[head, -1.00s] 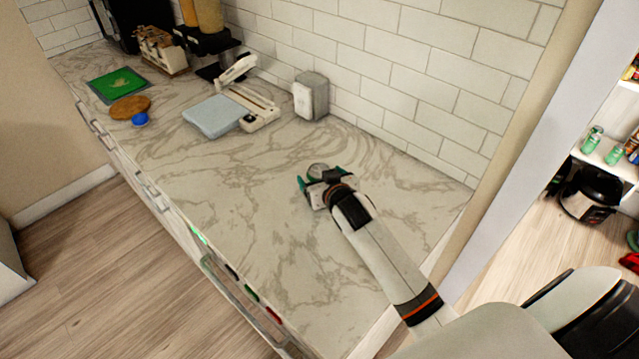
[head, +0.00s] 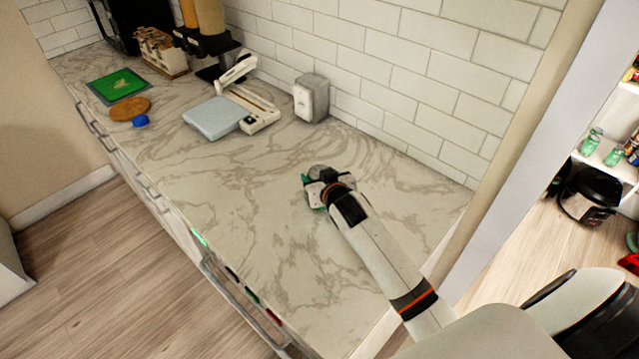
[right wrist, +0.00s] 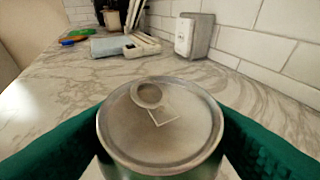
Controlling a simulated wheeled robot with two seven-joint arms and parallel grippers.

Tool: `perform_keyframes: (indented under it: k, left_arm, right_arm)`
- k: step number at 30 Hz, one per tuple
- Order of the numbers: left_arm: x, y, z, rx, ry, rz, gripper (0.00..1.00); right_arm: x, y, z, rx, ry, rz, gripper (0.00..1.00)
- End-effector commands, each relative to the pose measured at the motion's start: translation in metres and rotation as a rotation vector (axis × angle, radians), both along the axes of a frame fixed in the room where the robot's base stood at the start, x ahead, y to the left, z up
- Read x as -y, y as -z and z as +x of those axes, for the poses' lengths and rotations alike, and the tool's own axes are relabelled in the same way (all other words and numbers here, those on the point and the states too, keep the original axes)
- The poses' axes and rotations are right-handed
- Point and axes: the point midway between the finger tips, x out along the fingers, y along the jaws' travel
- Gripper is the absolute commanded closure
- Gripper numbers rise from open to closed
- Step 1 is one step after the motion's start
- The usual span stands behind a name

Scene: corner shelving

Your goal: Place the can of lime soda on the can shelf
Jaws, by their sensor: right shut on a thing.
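The lime soda can (right wrist: 165,118) stands upright on the marble counter, its silver top and pull ring large in the right wrist view and a green rim of its side just showing. My right gripper (head: 313,184) is shut on the can, with green finger pads (right wrist: 62,145) against both sides. In the head view only the can's grey top (head: 319,170) shows past the gripper. A white shelf (head: 622,170) at the right edge carries similar green cans (head: 592,140). My left gripper is not in view.
A white box (head: 311,98) stands by the tiled wall behind the can. A light-blue scale (head: 212,117), a wooden disc (head: 130,108) and a green board (head: 118,85) lie farther left. A black cooker (head: 590,195) sits below the shelf. The counter around the can is clear.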

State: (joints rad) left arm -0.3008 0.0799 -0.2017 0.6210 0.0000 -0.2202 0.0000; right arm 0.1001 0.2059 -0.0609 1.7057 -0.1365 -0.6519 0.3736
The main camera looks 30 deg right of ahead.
Motion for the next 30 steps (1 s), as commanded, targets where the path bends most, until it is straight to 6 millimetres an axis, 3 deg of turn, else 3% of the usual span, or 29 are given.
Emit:
perform_keyframes:
  k: [5, 12, 18, 25, 30]
  left_arm:
    - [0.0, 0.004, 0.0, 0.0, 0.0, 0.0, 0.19]
    - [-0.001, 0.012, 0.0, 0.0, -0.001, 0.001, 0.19]
    - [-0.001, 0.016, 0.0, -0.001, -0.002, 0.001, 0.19]
    - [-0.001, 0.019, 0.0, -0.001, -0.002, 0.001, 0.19]
    - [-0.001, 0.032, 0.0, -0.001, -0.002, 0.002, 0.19]
  right_arm:
    - [0.0, -0.019, 0.001, 0.009, 0.0, -0.002, 0.8]
    - [0.0, -0.068, 0.002, 0.011, 0.0, -0.001, 0.8]
    - [0.001, -0.095, 0.001, 0.006, 0.001, -0.001, 0.8]
    - [-0.005, -0.097, -0.005, 0.001, -0.008, -0.004, 0.8]
    - [-0.035, -0.08, -0.038, -0.003, -0.049, -0.018, 0.8]
